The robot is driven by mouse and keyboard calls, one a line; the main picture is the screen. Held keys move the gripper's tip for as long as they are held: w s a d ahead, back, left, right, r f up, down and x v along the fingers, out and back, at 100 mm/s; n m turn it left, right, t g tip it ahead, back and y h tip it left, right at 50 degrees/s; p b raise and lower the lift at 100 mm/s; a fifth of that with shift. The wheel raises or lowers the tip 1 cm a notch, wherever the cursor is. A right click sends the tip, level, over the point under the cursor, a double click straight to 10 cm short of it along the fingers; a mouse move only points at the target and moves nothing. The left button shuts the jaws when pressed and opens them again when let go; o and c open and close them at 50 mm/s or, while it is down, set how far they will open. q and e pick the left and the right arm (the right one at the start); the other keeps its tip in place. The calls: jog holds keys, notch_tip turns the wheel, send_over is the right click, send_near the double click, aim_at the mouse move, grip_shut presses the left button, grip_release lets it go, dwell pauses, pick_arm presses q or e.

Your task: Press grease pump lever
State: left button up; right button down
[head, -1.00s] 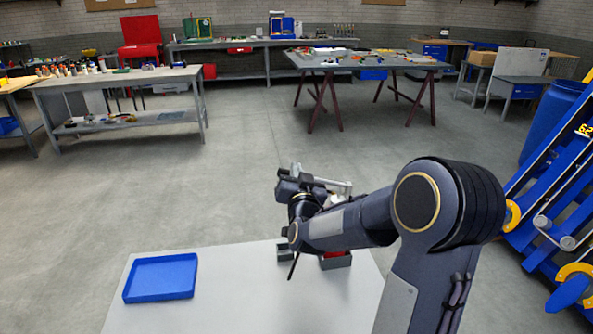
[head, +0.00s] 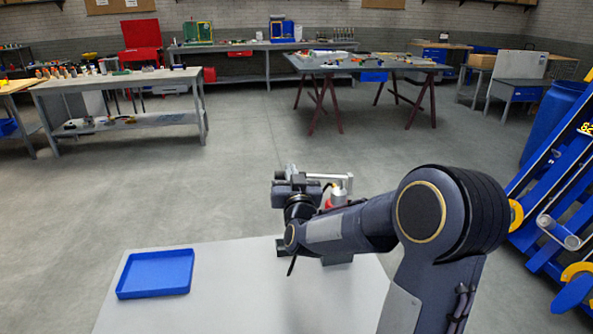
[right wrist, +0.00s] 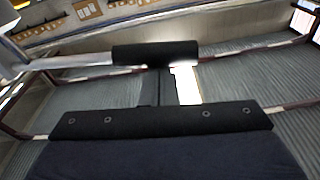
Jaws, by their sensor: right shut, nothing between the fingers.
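The grease pump (head: 340,194) stands on the light table, mostly hidden behind my right arm. Its grey lever (head: 330,176) runs left from the pump's top towards my right gripper (head: 290,178). In the right wrist view, the lever's black grip (right wrist: 155,53) lies crosswise at the fingertips of my right gripper (right wrist: 160,72), and its metal rod (right wrist: 80,61) runs off to the left. The gripper is shut with nothing between its fingers. I cannot tell whether the fingers touch the grip. My left gripper is not in view.
The light table (head: 225,300) is bare at its front middle. A blue tray (head: 156,273) lies on its left side. A blue frame (head: 560,200) with yellow parts stands at the right. Workbenches (head: 120,80) stand farther back, with open floor between.

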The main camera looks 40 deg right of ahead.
pick_arm(q)
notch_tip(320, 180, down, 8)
jog(key=b, duration=0.6)
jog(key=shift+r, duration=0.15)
pick_arm(e)
notch_tip(320, 180, down, 6)
jog(key=n, duration=0.3)
jog(key=shift+a+f+y, duration=0.15)
jog(key=shift+a+y, duration=0.05)
jog(key=shift+y, duration=0.1)
